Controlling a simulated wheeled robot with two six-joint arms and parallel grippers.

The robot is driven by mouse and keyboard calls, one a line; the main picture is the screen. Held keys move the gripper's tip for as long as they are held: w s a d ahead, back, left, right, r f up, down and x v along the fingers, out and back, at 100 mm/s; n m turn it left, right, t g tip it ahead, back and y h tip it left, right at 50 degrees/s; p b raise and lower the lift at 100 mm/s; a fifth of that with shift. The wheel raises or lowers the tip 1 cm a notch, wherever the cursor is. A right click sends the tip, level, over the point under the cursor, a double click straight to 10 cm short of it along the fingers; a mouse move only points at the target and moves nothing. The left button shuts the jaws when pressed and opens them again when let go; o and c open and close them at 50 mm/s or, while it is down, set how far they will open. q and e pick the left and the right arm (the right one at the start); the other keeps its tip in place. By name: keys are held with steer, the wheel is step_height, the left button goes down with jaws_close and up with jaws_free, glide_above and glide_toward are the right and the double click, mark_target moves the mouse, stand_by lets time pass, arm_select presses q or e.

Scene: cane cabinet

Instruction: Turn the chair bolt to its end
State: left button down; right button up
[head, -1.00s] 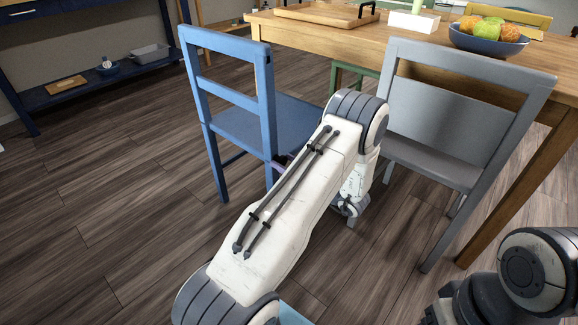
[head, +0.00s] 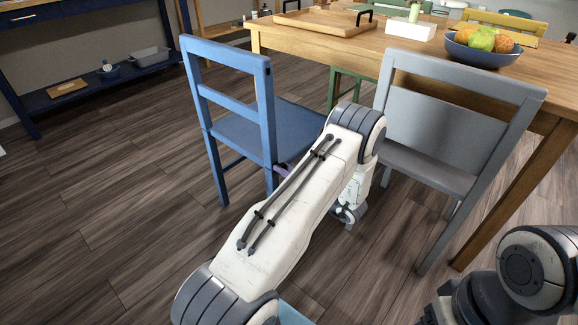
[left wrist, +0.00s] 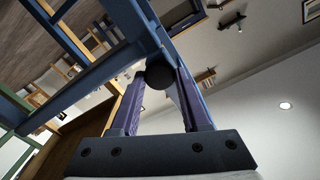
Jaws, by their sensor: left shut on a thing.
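The blue chair (head: 250,128) stands left of the table, with its back post nearest my left arm. In the left wrist view, the chair bolt (left wrist: 159,74) shows as a dark round knob against the blue chair frame (left wrist: 133,24). The purple fingers of my left gripper (left wrist: 160,85) are shut on it, one on each side. In the head view, only a small purple bit of the gripper (head: 283,169) shows by the chair post; my forearm hides the rest and the bolt. How far the bolt is turned cannot be told. My right gripper is out of view.
A grey chair (head: 435,125) stands close to the right of my left arm. The wooden table (head: 330,47) behind holds a tray (head: 325,22), a white box (head: 411,28) and a fruit bowl (head: 482,54). Open floor lies at the left.

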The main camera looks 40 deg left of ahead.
arm_select(q)
steer(key=m+p, duration=0.2)
steer(key=m, duration=0.4)
steer(key=m+p, duration=0.3)
steer(key=m, duration=0.3)
steer(key=m+p, duration=0.3)
steer(key=m, duration=0.4)
steer(key=shift+a+f, duration=0.1)
steer(key=shift+f, duration=0.15)
steer(key=shift+m, duration=0.3)
steer(key=shift+c, duration=1.9)
jaws_free()
